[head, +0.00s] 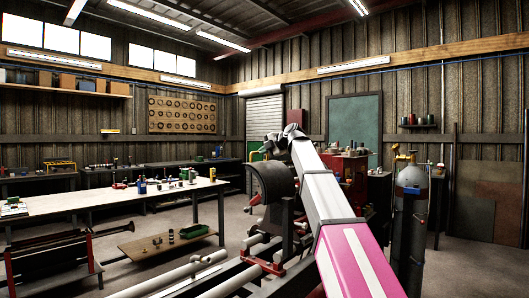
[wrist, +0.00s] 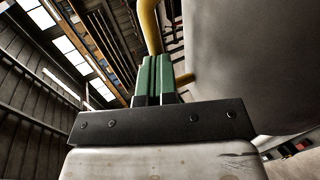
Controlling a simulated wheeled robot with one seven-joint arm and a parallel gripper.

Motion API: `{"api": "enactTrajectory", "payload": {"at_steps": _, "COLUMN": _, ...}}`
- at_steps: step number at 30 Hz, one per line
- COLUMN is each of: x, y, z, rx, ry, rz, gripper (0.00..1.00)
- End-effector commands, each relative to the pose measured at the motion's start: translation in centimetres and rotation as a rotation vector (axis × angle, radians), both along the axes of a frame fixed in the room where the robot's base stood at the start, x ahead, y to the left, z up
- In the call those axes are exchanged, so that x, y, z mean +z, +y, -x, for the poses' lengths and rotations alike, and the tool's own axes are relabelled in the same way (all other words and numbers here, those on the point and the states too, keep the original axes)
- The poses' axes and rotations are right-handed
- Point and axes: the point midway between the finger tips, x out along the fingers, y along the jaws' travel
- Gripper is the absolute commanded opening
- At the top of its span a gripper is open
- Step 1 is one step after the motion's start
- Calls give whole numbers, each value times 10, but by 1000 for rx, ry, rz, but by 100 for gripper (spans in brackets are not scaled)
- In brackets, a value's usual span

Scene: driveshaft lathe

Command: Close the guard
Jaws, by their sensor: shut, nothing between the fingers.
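The guard (head: 272,182) looks like a dark curved cover on the lathe, just left of my arm in the head view. In the wrist view a large smooth grey curved surface (wrist: 250,65), which appears to be the guard, fills the right side. A yellow bent tube (wrist: 150,25), like a handle, runs down behind my fingertips and meets that surface at a short stub. My gripper (wrist: 153,58) has its green fingers shut together with nothing between them. The fingertips overlap the tube in the picture; I cannot tell whether they touch it. In the head view the fingers are hidden.
The lathe bed with pale rails (head: 180,277) runs along the lower middle. A long white-topped workbench (head: 100,203) stands at left. A gas cylinder (head: 411,215) and a red machine (head: 350,180) stand to the right of my arm. Open floor lies at far right.

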Motion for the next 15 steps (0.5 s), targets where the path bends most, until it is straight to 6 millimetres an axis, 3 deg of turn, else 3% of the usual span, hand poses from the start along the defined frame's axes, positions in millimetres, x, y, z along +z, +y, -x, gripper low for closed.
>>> {"api": "enactTrajectory", "payload": {"at_steps": 8, "x": 4, "y": 10, "z": -10, "rx": 2, "ry": 40, "rz": 54, "gripper": 0}}
{"api": "enactTrajectory", "payload": {"at_steps": 15, "x": 5, "y": 35, "z": -31, "rx": 3, "ry": 143, "rz": 184, "gripper": 0}}
